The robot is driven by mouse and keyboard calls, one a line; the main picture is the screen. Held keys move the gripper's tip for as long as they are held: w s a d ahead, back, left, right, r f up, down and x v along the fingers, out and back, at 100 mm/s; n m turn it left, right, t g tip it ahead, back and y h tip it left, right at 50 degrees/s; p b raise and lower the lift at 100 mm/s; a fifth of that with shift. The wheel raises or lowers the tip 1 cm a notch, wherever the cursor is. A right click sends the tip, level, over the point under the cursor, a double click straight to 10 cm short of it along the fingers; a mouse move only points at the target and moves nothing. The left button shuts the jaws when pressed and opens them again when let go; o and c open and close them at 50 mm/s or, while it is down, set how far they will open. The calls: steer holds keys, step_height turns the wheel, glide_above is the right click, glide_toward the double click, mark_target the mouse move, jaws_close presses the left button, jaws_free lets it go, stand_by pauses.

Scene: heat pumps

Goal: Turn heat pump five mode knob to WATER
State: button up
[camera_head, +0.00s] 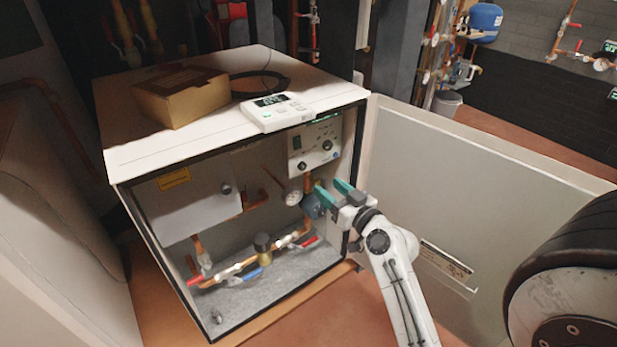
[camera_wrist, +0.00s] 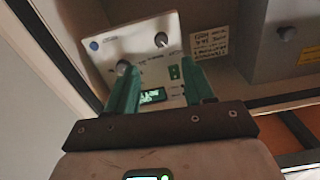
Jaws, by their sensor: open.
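The open heat pump cabinet (camera_head: 150,152) has a white control panel (camera_head: 318,140) at its upper right. One dark knob (camera_head: 302,166) is at the panel's lower left and another (camera_head: 327,145) is to its right. The wrist view shows the panel (camera_wrist: 140,50) turned round, with a knob (camera_wrist: 123,67) near the left finger and a second knob (camera_wrist: 161,39) farther up. Knob labels, the mode setting and the pump's number are not readable. My gripper (camera_head: 331,188) is open and empty, below the panel. Its teal fingers (camera_wrist: 160,70) stand apart over the panel in the wrist view.
A cardboard box (camera_head: 182,95), a black cable coil (camera_head: 262,82) and a white display unit (camera_head: 277,112) lie on top. Copper pipes and a gauge (camera_head: 292,194) are inside, close to my gripper. The open door panel (camera_head: 480,170) stands on the right.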

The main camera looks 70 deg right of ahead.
mark_target(304, 167)
steer(key=x, duration=0.9)
steer(key=shift+w+b, duration=0.35)
steer(key=shift+b, duration=0.05)
steer(key=shift+c, duration=0.3)
jaws_close()
